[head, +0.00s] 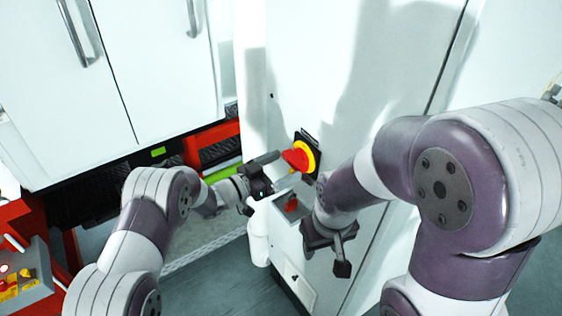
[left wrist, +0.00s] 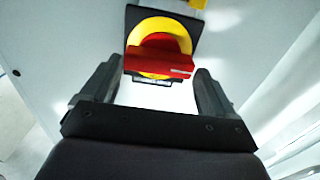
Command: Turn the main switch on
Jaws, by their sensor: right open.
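The main switch has a red handle (head: 296,159) on a yellow disc (head: 312,157) with a black backing plate, fixed to the white cabinet front. In the left wrist view, the red handle (left wrist: 160,60) lies roughly crosswise, beyond and between the fingertips. My left gripper (head: 278,170) is open just in front of the switch, its fingers (left wrist: 157,80) on either side of the handle; I see no clear contact. My right gripper (head: 328,254) is open and empty, hanging below and right of the switch.
A small grey box with a red part (head: 291,204) sits just below the switch. White cabinet doors (head: 150,60) with handles stand at the left. The dark floor (head: 225,285) shows between my arms.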

